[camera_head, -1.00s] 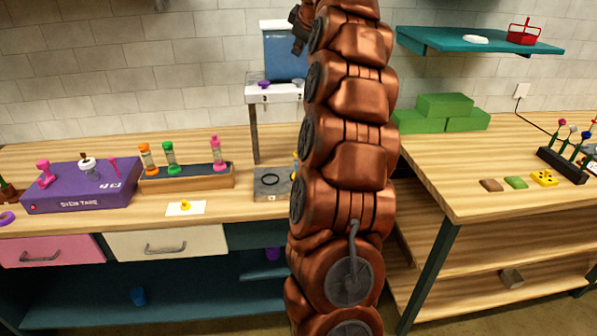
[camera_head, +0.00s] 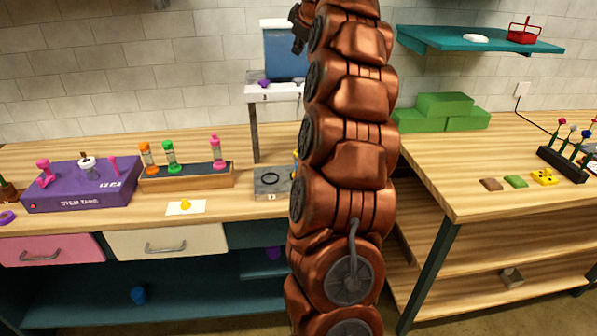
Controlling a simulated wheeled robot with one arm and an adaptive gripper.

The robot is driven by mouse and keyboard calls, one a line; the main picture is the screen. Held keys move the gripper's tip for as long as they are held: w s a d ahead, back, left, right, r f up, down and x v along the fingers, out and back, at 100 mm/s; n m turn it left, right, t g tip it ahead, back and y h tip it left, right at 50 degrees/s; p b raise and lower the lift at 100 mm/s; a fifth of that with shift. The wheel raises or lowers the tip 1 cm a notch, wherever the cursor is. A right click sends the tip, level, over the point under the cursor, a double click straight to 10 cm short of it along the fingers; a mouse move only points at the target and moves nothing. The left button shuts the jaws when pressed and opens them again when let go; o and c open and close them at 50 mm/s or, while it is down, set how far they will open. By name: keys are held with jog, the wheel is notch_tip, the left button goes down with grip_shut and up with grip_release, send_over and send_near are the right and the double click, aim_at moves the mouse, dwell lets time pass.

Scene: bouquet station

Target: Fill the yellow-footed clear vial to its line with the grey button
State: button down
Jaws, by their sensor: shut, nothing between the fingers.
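The dispenser is a blue tank (camera_head: 284,52) above a white shelf (camera_head: 272,97) on a grey post. A purple button (camera_head: 264,83) sits at the shelf's left. A small greyish button (camera_head: 298,83) is by my arm, partly hidden, its colour hard to tell. A thin yellow and blue sliver (camera_head: 295,160) shows at my arm's edge above the grey pad (camera_head: 272,193). I cannot tell whether it is the yellow-footed vial; the rest is hidden. My gripper (camera_head: 298,42) shows only as a dark part beside my upper arm, shut and empty, far above the pad.
Orange (camera_head: 147,158), green (camera_head: 170,157) and pink (camera_head: 217,152) vials stand in a wooden rack (camera_head: 190,183). A purple stem tape box (camera_head: 80,203) is at left. A yellow piece (camera_head: 185,204) lies on a white card. My copper arm blocks the middle.

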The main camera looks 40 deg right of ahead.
notch_tip(320, 180, up, 8)
jog(key=h+p, duration=0.1)
jog(key=p, duration=0.1)
send_over(299, 80)
jog(key=s, duration=0.1)
jog(key=shift+r+t, duration=0.5)
jog(key=shift+r, duration=0.5)
notch_tip(299, 80, down, 6)
jog(key=w+g+y+p, duration=0.1)
jog(key=p, duration=0.2)
jog(key=shift+f, duration=0.15)
jog(key=shift+w, duration=0.1)
notch_tip(299, 80, down, 8)
jog(key=b, duration=0.6)
jog(key=shift+b, duration=0.3)
jog(key=shift+f+b, duration=0.4)
jog(key=shift+b, duration=0.15)
